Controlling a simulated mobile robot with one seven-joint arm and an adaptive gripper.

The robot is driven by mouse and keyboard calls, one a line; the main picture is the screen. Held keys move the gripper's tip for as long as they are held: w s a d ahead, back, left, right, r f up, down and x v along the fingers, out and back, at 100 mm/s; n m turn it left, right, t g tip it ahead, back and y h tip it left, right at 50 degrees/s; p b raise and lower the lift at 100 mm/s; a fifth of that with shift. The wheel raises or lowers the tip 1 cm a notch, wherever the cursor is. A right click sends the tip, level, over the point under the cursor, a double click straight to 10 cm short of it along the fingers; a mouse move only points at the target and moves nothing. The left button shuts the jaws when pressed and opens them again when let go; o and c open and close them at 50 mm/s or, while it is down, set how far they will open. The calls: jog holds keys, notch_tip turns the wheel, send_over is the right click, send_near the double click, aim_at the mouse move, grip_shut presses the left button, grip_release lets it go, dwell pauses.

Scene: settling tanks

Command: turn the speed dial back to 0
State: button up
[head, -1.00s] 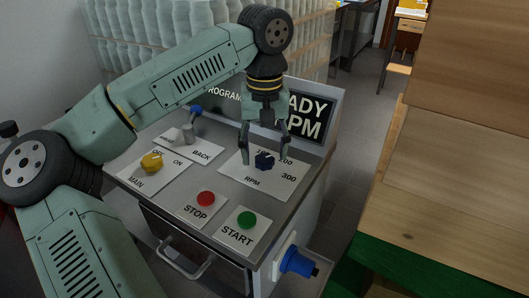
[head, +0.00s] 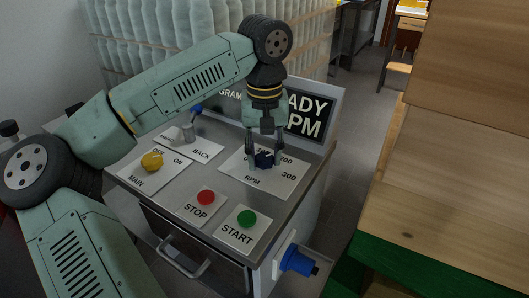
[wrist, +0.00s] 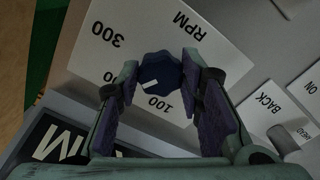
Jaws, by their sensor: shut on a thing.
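The speed dial (head: 264,161) is a dark blue knob on a white RPM plate (head: 284,183) on the control panel. In the wrist view the dial (wrist: 157,71) shows a white mark pointing toward the 100 label. My gripper (head: 265,157) reaches down from above with its fingers on both sides of the dial, shut on it. In the wrist view my gripper (wrist: 158,80) has one purple-padded finger on each side of the knob. The 300 label is clear; another label is partly covered by a finger, and the 0 label is not visible.
Near the dial are a red STOP button (head: 206,198), a green START button (head: 247,218), a yellow MAIN knob (head: 152,161) and a blue-tipped lever (head: 189,128). A display (head: 306,118) stands behind. A blue plug (head: 299,261) juts from the panel's side.

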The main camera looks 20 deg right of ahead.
jog(key=c, duration=0.3)
jog(key=shift+n, duration=0.4)
jog(key=n+b, duration=0.1)
jog(key=n, duration=1)
jog(key=shift+d+b, duration=0.1)
jog(key=shift+b, duration=0.25)
jog(key=n, duration=0.6)
jog(key=shift+w+n+b, duration=0.1)
jog(key=shift+n+b, duration=0.2)
jog(key=shift+b, duration=0.05)
jog(key=n, duration=0.5)
jog(key=shift+n+b, duration=0.3)
